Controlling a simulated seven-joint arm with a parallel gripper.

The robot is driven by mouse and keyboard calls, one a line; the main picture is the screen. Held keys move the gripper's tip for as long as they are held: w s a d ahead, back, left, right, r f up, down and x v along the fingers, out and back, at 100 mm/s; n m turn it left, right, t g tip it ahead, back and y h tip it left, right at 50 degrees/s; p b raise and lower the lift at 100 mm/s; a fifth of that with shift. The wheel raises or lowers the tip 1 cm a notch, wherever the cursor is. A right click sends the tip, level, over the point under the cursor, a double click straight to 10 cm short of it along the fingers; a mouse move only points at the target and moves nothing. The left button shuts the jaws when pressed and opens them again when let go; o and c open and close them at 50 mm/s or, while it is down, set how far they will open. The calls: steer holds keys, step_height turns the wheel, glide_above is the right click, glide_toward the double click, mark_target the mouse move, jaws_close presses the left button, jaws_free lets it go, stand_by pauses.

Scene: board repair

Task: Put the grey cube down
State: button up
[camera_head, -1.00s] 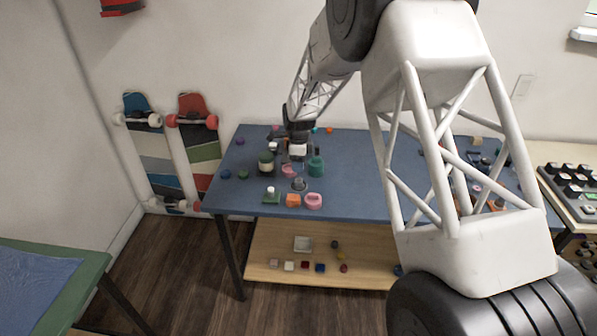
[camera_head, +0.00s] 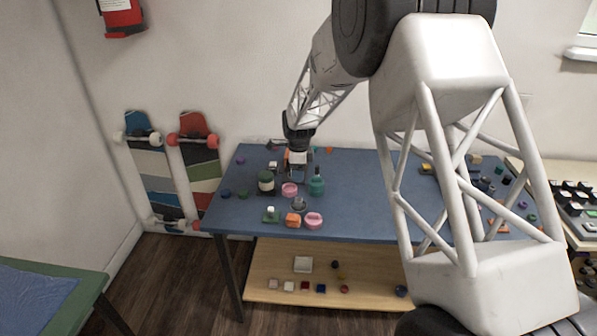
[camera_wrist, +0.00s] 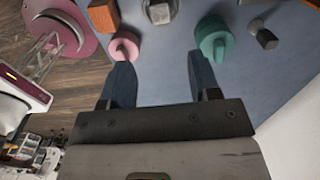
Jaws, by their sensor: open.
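A small dark grey piece (camera_wrist: 264,35) lies farther right. In the head view a grey piece (camera_head: 299,204) rests on the table, its shape too small to tell.
In the wrist view a pink piece (camera_wrist: 125,46) lies near the left finger and a teal piece (camera_wrist: 213,38) near the right. A lower wooden shelf (camera_head: 262,277) holds small blocks.

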stand_by(0.3)
steer(key=s+d+r+n+t, duration=0.1)
steer(key=s+d+r+n, duration=0.3)
steer(key=s+d+r, duration=0.6)
steer(key=s+d+r+n, duration=0.5)
steer(key=s+d+r, duration=0.2)
steer(key=s+r, duration=0.5)
steer(key=s+d+n, duration=0.3)
steer(key=s, duration=0.7)
steer(key=s+d+n+t, duration=0.1)
steer(key=s+d+n, duration=0.2)
steer(key=s, duration=0.7)
steer(key=s+d+n, duration=0.2)
steer(key=s+d, duration=0.1)
steer(key=s, duration=0.7)
steer(key=shift+s+d+n+t, duration=0.25)
steer(key=shift+n+t, duration=0.05)
steer(key=shift+n, duration=0.1)
